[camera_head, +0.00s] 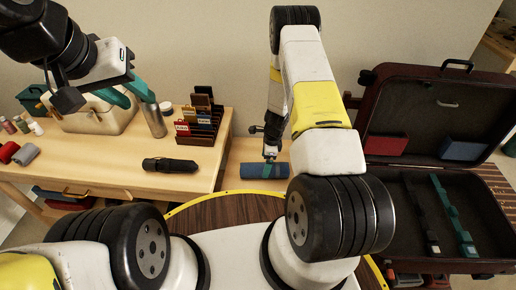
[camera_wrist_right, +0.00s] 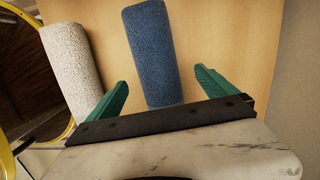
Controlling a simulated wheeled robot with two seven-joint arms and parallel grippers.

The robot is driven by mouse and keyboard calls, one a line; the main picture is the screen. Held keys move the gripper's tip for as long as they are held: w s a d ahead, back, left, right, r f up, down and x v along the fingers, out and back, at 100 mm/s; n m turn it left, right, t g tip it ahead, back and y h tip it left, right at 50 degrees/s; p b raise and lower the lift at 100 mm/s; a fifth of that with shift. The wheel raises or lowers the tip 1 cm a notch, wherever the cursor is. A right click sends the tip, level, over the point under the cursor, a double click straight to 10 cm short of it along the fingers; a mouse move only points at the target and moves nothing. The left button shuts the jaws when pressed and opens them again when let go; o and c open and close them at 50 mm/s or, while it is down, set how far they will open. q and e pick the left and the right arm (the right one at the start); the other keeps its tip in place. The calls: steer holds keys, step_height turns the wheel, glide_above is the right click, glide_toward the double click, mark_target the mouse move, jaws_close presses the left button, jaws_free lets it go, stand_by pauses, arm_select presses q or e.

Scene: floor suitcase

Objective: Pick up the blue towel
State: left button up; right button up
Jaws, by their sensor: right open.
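The blue towel (camera_head: 249,171) is a rolled cylinder lying on a light wooden surface in the middle of the head view. My right gripper (camera_head: 268,164) is over it, with part of the towel hidden behind the green fingers. In the right wrist view the blue towel (camera_wrist_right: 150,45) runs away from the gripper, its near end between the two open green fingers (camera_wrist_right: 160,82), with a gap on each side. My left gripper (camera_head: 139,101) is raised over the table at the left, its green fingers apart and empty.
A whitish rolled towel (camera_wrist_right: 70,62) lies left of the blue one, close to the left finger. An open dark suitcase (camera_head: 405,112) stands at the right. The left table (camera_head: 110,172) holds a black folded item (camera_head: 170,165), a metal bottle (camera_head: 154,120) and an organiser (camera_head: 200,122).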

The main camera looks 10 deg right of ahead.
step_height(320, 180, down, 5)
steer(key=shift+a+r, duration=0.15)
steer(key=c, duration=1.6)
steer(key=shift+o, duration=0.2)
steer(key=shift+w+r, duration=0.1)
steer(key=shift+r, duration=0.05)
